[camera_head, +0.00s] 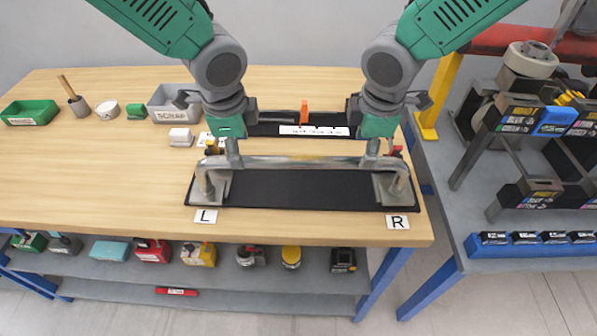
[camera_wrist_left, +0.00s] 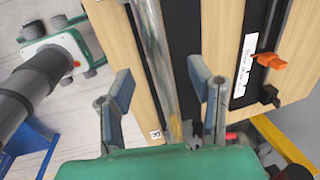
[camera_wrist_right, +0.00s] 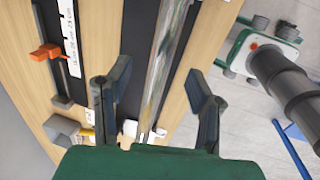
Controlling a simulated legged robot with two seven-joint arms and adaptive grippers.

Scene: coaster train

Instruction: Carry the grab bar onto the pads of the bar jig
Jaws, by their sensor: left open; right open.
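The grab bar (camera_head: 300,163) is a long shiny metal bar with bent ends and flat end flanges. It stands along a black mat (camera_head: 300,190), between the L and R cards. My left gripper (camera_head: 232,152) is over the bar's left part, open. In the left wrist view the bar (camera_wrist_left: 155,50) runs between its fingers (camera_wrist_left: 160,92). My right gripper (camera_head: 376,146) is over the bar's right part, open. In the right wrist view the bar (camera_wrist_right: 166,60) runs between its fingers (camera_wrist_right: 158,98). A black fixture (camera_head: 270,130) with an orange clamp, perhaps the bar jig, lies behind, partly hidden by my arms.
The L card (camera_head: 205,216) and R card (camera_head: 397,222) lie at the table's front edge. A grey scrap bin (camera_head: 165,108), a green tray (camera_head: 30,112) and small items stand at the left. The wooden table's left front is clear. A rack (camera_head: 530,150) stands right.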

